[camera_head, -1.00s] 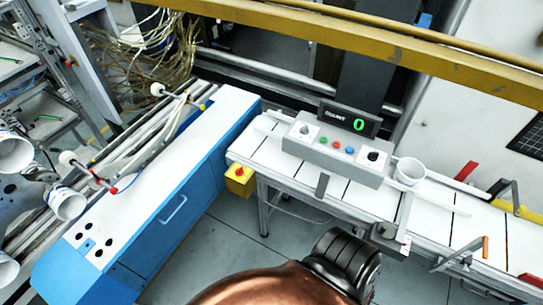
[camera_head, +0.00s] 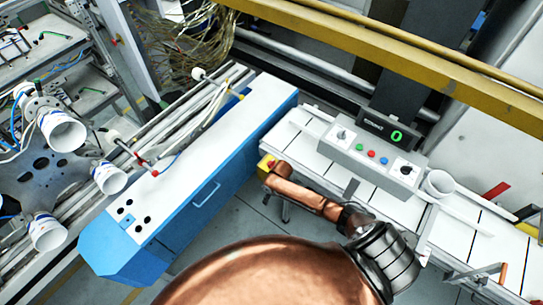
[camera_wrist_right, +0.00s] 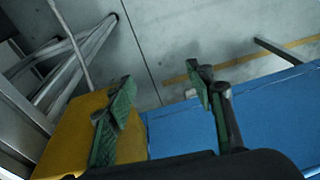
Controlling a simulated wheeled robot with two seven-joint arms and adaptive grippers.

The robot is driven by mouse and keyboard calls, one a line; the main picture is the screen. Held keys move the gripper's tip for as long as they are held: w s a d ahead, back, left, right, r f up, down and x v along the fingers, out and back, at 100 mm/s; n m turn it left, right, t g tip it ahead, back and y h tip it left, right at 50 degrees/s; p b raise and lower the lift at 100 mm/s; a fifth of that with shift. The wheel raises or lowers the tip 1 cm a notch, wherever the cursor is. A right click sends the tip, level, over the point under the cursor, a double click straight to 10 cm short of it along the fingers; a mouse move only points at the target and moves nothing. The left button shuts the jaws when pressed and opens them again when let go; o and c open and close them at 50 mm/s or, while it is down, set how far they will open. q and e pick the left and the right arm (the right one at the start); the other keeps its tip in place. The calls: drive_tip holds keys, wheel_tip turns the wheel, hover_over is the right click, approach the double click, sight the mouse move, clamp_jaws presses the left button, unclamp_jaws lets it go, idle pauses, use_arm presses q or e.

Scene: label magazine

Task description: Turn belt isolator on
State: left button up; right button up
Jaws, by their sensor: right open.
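The belt isolator appears to be the yellow box (camera_head: 263,168) with a red knob at the left end of the conveyor. In the head view my right arm (camera_head: 305,197) reaches to it and covers much of the box, so the knob's setting cannot be read. In the right wrist view the yellow box (camera_wrist_right: 72,135) fills the lower left. My right gripper (camera_wrist_right: 162,88) is open, with green-padded fingers apart and nothing between them. One finger overlaps the box's edge in the picture; contact cannot be told. The knob is hidden there. My left gripper is not in view.
A grey control box (camera_head: 340,153) with buttons, knobs and a display reading 0 stands on the white conveyor (camera_head: 290,137). A white cup (camera_head: 438,184) is beside it. A blue cabinet (camera_head: 190,205) is close left of the isolator and also shows in the wrist view (camera_wrist_right: 240,125).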

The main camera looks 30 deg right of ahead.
drive_tip(key=w+a+r+n+p, duration=0.1)
drive_tip(key=w+r, duration=0.3)
drive_tip(key=r, duration=0.7)
wheel_tip(320, 180, up, 8)
drive_tip(key=g+h, duration=0.1)
hover_over(272, 162)
drive_tip(key=shift+s+a+f+m, duration=0.1)
drive_tip(key=shift+a+f+m, duration=0.1)
drive_tip(key=shift+a+m, duration=0.15)
drive_tip(key=shift+d+r, duration=0.1)
drive_tip(key=shift+d, duration=0.15)
wheel_tip(272, 162, down, 7)
drive_tip(key=shift+r, duration=0.15)
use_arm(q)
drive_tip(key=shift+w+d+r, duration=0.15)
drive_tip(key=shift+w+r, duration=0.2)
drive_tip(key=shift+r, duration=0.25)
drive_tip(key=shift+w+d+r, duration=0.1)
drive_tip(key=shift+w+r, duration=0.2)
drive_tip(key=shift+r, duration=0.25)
use_arm(e)
drive_tip(key=shift+f, duration=0.4)
drive_tip(key=shift+c, duration=0.2)
drive_tip(key=c, duration=1.1)
